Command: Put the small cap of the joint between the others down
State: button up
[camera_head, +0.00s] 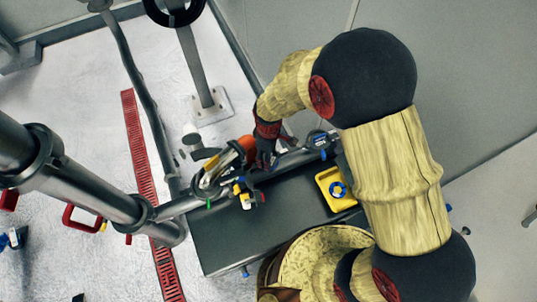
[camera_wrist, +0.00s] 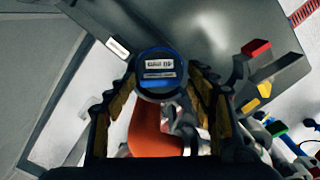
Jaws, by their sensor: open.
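A round dark cap-like piece with a blue rim and two pale label plates (camera_wrist: 157,70) shows in the wrist view, between the tips of my gripper (camera_wrist: 160,85). My gripper's jaws are spread on either side of it; I cannot tell whether they touch it. In the head view my gripper (camera_head: 264,160) points down over the grey table (camera_head: 225,240), beside the steel pipe joint. An orange part (camera_head: 246,144) lies close to it and also shows below the round piece in the wrist view (camera_wrist: 152,135). My wrist partly hides this spot, and the small cap is not clear in the head view.
A yellow tray (camera_head: 325,178) with a blue round thing stands right of my gripper. Red, yellow and blue clamp parts (camera_head: 248,198) lie at its lower left. A thick steel pipe (camera_head: 90,190) crosses the left. The table's lower left is bare.

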notch_tip(320, 180, up, 12)
jog(key=b, duration=0.1)
jog(key=s+d+r+m+t, duration=0.15)
jog(key=d+r+m, duration=0.35)
jog(key=d+r, duration=0.55)
jog(key=s+d+r+m+t, duration=0.4)
jog(key=s+d+r+m, duration=0.5)
jog(key=s+r, duration=0.3)
jog(key=shift+d+r, duration=0.15)
jog(key=shift+d, duration=0.55)
jog(key=shift+s, duration=0.1)
